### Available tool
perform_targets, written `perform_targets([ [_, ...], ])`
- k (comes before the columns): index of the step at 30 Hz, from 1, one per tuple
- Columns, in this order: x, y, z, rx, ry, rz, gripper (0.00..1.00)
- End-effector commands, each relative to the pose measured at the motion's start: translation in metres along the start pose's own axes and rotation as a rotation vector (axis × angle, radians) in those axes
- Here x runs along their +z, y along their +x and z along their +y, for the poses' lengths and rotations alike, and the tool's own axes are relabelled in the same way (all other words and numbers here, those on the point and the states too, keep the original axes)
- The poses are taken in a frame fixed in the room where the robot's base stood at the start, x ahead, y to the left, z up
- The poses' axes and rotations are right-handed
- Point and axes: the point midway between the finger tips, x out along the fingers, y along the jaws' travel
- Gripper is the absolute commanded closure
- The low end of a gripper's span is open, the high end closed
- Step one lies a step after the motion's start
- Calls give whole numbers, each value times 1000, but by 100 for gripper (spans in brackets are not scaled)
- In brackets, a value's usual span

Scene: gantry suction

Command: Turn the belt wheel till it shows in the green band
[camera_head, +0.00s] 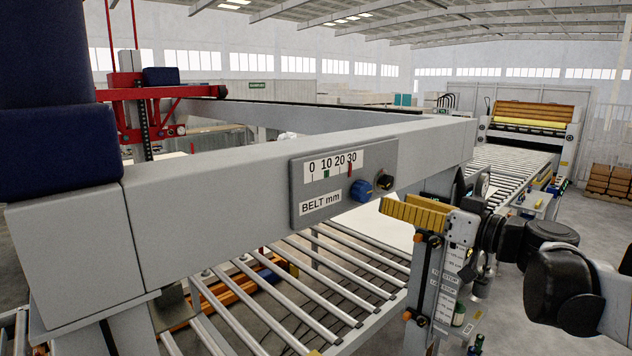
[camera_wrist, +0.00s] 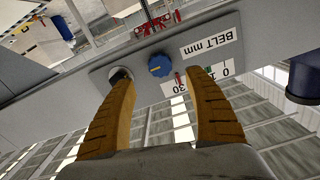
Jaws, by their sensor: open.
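The grey BELT mm panel (camera_head: 306,184) is on the side of the long grey beam. Its white scale reads 0 to 30. A small green band (camera_head: 326,173) lies near 10, and a red pointer (camera_head: 350,168) stands near 30, outside the green. The blue belt wheel (camera_head: 361,190) is at the panel's lower right; it also shows in the wrist view (camera_wrist: 160,65). My gripper (camera_head: 387,206) has yellow fingers and is right of and below the wheel. In the wrist view its open fingers (camera_wrist: 160,82) frame the wheel without visible contact. One finger covers part of the scale.
A black-and-silver knob (camera_head: 384,182) sits just right of the wheel, close to my fingers; it shows behind the left finger in the wrist view (camera_wrist: 120,75). Below the beam runs a roller conveyor (camera_head: 300,285). A post with labels (camera_head: 433,285) stands below my gripper.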

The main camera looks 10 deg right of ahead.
Motion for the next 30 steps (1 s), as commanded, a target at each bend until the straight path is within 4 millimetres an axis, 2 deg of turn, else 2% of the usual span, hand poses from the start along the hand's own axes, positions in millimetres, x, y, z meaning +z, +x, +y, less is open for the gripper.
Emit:
perform_targets([
  [6, -1, 45, -2, -5, 1, -2, 38],
  [12, 0, 78, -2, -3, 1, -3, 38],
  [18, 1, 92, -1, -1, 1, -2, 38],
  [26, 1, 93, -1, 0, 1, -2, 38],
  [30, 1, 93, -1, 0, 2, -2, 79],
])
